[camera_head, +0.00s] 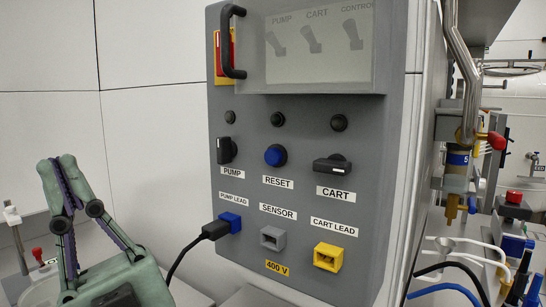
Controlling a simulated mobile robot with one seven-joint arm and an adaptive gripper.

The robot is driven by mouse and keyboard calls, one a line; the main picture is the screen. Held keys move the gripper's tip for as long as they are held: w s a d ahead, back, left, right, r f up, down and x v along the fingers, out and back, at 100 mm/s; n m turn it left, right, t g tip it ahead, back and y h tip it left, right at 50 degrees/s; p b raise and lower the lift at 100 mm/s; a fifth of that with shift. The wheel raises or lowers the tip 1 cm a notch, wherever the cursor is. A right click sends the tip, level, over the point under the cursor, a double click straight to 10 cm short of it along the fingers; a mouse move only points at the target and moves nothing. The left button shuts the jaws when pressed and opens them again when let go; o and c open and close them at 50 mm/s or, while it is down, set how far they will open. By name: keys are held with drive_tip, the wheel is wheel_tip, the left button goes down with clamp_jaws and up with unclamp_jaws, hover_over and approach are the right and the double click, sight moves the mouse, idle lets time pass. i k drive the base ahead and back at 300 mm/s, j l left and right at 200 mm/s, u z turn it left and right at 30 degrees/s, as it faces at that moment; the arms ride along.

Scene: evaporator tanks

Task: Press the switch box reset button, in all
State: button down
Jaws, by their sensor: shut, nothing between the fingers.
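The grey switch box (300,120) fills the middle of the view. Its reset button (275,155) is a round blue cap in a dark ring, above the label RESET. My gripper (57,160) is at the lower left, pointing up, with its fingers together and empty. It is apart from the box, to the left of its front face and well away from the button. Nothing covers the button.
Beside the button are the PUMP knob (226,151) and the CART knob (332,164). A black handle (231,40) stands out at the upper left. A black cable (187,256) runs to the blue pump lead socket (231,222). Pipes and loose cables (450,262) crowd the right.

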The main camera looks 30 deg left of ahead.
sight(273, 156)
drive_tip(key=u, duration=1.6)
drive_tip(key=k, duration=0.55)
